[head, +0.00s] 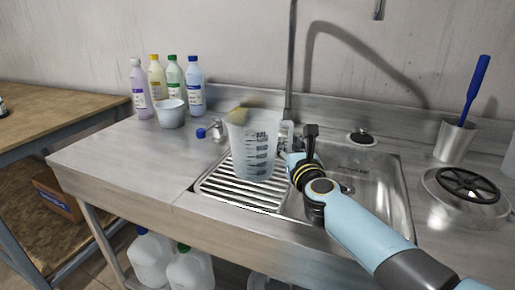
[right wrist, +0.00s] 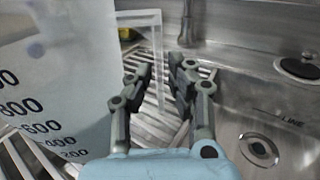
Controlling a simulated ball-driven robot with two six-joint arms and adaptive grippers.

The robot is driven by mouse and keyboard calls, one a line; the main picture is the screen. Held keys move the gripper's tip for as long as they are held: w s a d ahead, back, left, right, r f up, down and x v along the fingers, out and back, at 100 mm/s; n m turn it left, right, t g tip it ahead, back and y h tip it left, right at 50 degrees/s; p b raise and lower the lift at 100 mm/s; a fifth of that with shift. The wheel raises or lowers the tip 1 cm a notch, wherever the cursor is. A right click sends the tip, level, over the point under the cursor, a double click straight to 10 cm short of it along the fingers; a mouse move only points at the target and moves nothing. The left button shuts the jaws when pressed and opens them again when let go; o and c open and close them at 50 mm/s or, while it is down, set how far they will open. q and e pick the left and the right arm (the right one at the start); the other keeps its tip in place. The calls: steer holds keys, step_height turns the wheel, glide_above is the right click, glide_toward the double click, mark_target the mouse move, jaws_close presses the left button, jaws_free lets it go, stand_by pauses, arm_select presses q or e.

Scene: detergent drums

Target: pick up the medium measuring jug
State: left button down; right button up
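The measuring jug (head: 254,150) is translucent with dark volume marks. It stands upright on the ribbed drainer left of the sink bowl, and something yellowish shows at its top. In the right wrist view the jug (right wrist: 55,95) fills the left side, its pale handle (right wrist: 160,50) reaching toward the fingers. My right gripper (head: 300,143) is at the handle side of the jug. In the right wrist view its two fingers (right wrist: 160,72) are apart, with the handle's upright bar showing in the gap between them. I cannot tell whether either finger touches it. My left gripper is not in view.
Several bottles (head: 195,87) and a small white tub (head: 171,114) stand at the back left of the counter. The sink bowl (head: 385,185) lies right of the jug. A brush holder (head: 454,142) and a metal drum-like piece (head: 465,192) stand at the right.

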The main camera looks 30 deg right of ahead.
steer(key=shift+c, duration=0.4)
jaws_close()
steer(key=shift+r, duration=0.2)
